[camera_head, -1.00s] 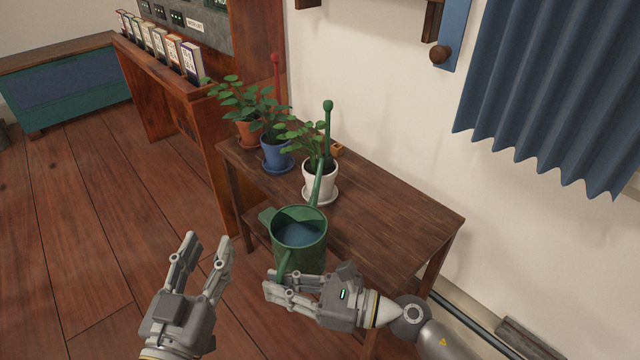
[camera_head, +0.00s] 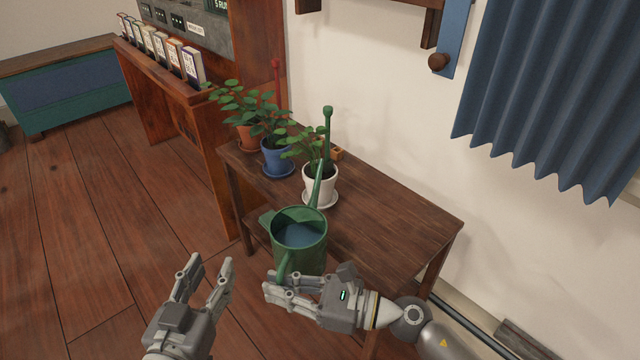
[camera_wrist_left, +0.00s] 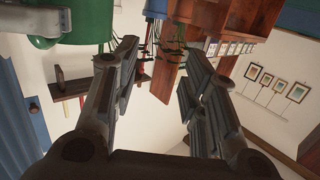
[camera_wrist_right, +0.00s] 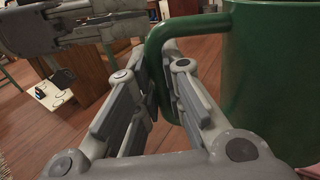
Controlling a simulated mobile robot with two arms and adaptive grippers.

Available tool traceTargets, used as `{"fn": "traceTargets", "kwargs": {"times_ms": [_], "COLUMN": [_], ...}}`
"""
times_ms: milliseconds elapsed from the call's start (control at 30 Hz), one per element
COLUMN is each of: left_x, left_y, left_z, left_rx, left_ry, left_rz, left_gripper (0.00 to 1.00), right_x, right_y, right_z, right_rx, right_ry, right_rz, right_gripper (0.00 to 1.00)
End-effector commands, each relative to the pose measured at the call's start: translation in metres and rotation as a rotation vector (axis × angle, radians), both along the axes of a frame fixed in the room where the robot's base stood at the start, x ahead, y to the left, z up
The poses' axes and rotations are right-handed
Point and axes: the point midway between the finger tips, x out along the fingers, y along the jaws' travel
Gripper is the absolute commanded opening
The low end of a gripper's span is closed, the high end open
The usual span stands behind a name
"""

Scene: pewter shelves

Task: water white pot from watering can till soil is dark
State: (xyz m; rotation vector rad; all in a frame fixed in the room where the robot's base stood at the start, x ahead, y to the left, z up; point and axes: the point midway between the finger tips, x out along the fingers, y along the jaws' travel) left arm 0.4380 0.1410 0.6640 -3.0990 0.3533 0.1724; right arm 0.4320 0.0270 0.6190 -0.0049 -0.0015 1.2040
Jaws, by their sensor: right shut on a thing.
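The green watering can (camera_head: 299,262) has water inside and is held roughly upright at the table's front edge. My right gripper (camera_head: 268,284) is shut on its handle, also seen in the right wrist view (camera_wrist_right: 160,62). The spout (camera_head: 317,188) rises toward the white pot (camera_head: 320,184), overlapping it in the head view; I cannot tell whether its tip is over the soil. The white pot stands on a saucer and holds a leafy plant. Leaves and spout hide much of its soil, and no water stream shows. My left gripper (camera_head: 212,262) is open and empty, left of the can.
A blue pot (camera_head: 276,160) and a terracotta pot (camera_head: 246,137) with plants stand behind the white pot on the wooden table (camera_head: 400,225). The table's right part is clear. A wooden shelf unit stands left; wall and blue curtain (camera_head: 560,90) are right.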

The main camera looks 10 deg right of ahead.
Motion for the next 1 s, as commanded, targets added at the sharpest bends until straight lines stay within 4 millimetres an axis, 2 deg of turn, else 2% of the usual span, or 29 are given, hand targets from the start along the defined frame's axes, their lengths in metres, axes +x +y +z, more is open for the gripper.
{"fn": "traceTargets", "kwargs": {"times_ms": [33,467,1000], "left_x": [-0.001,-0.014,-0.039], "left_y": [0.001,0.009,0.022], "left_z": [-0.003,-0.038,-0.076], "left_rx": [0.007,0.054,0.107], "left_ry": [0.023,0.216,0.444], "left_rz": [0.002,0.014,0.03], "left_gripper": [0.4,0.4,0.4], "right_x": [0.001,0.001,0.001], "right_y": [0.0,0.0,0.0], "right_z": [0.006,0.015,0.026], "right_rx": [0.002,0.002,0.002], "right_ry": [-0.008,-0.008,-0.008], "right_rz": [-0.001,-0.001,0.0], "right_gripper": [0.0,0.0,0.0]}}
